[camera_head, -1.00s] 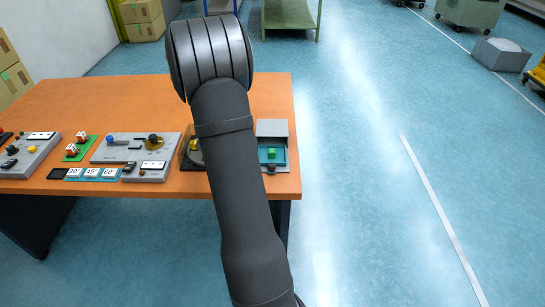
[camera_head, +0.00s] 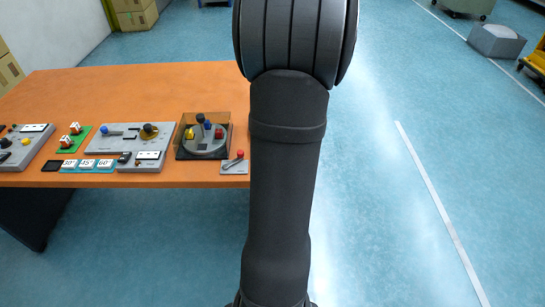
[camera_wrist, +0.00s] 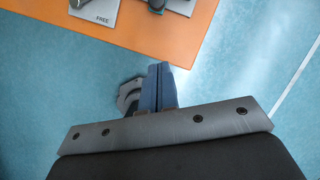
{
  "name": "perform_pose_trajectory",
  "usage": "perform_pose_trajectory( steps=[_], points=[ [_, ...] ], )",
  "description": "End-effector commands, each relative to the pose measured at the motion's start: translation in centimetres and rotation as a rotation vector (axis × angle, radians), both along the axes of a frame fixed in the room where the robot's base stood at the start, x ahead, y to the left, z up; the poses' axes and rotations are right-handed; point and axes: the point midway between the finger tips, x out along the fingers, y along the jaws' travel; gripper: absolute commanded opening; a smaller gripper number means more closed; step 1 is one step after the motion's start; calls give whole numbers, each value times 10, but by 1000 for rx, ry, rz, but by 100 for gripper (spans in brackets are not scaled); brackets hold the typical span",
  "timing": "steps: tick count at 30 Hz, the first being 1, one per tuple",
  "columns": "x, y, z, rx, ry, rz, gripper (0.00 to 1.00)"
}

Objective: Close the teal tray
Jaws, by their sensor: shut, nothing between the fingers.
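The teal tray does not show in the head view now, where my arm covers the right end of the table. In the wrist view, a small part of a grey unit with a dark knob (camera_wrist: 157,4) is cut off by the top edge at the table corner. It may be the tray's unit, but I cannot tell whether the tray is open. My gripper (camera_wrist: 158,66) is shut and empty, with its blue-grey fingers together over the floor, off the table's front edge. It is apart from the grey unit.
An orange table (camera_head: 120,95) carries a grey panel with knobs (camera_head: 130,138), a clear-covered box with a round dial (camera_head: 204,140) and a red-knobbed lever plate (camera_head: 235,163). The lever plate marked FREE also shows in the wrist view (camera_wrist: 98,10).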

Motion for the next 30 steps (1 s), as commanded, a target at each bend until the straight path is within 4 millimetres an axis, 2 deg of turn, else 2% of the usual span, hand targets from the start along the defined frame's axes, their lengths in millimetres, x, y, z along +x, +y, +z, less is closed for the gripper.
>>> perform_pose_trajectory(
  steps=[5, 11, 26, 30],
  points=[
    [-6, -6, -2, 44, 13, -107, 0],
    [0, -2, -22, 44, 17, -105, 0],
    [26, 11, -94, 41, 15, -101, 0],
    [47, 21, -93, 40, 11, -99, 0]
  ],
)
